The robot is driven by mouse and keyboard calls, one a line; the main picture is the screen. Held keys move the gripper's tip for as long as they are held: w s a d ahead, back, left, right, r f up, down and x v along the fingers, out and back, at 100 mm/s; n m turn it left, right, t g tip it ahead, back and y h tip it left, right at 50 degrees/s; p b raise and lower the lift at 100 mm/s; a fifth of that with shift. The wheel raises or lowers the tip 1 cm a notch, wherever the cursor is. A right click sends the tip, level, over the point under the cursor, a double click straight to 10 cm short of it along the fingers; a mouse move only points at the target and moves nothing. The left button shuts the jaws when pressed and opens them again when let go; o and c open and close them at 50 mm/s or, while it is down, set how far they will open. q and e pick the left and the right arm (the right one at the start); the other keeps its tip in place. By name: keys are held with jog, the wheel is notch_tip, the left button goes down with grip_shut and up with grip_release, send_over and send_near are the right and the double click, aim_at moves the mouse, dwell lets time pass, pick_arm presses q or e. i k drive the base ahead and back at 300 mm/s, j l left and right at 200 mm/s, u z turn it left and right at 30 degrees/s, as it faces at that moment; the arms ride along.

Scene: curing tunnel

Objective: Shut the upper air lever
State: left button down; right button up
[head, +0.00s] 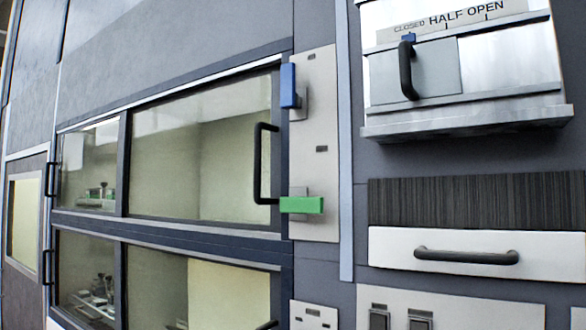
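A blue lever (288,86) stands upright at the upper left edge of a pale plate (320,150), right of the upper glazed door. A green lever (302,205) lies horizontal lower on the same plate. No readable label tells which one is an air lever. At the upper right, a sliding metal panel (436,70) with a black handle (407,70) sits under a scale reading CLOSED, HALF, OPEN. Its small blue pointer (409,37) is near the CLOSED end. Neither of my grippers shows.
The upper glazed door (200,160) has a black vertical handle (260,165) close to the levers. A metal ledge (465,122) juts out under the sliding panel. A white drawer (350,250) with a black handle (466,256) is below. Switches (379,320) show at the bottom.

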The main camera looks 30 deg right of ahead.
aim_at(288, 96)
jog(key=z, duration=0.5)
jog(key=i+j+z, duration=0.15)
jog(key=j+z, duration=0.25)
jog(key=i+j+z, duration=0.1)
jog(key=j+z, duration=0.75)
jog(key=j, duration=0.15)
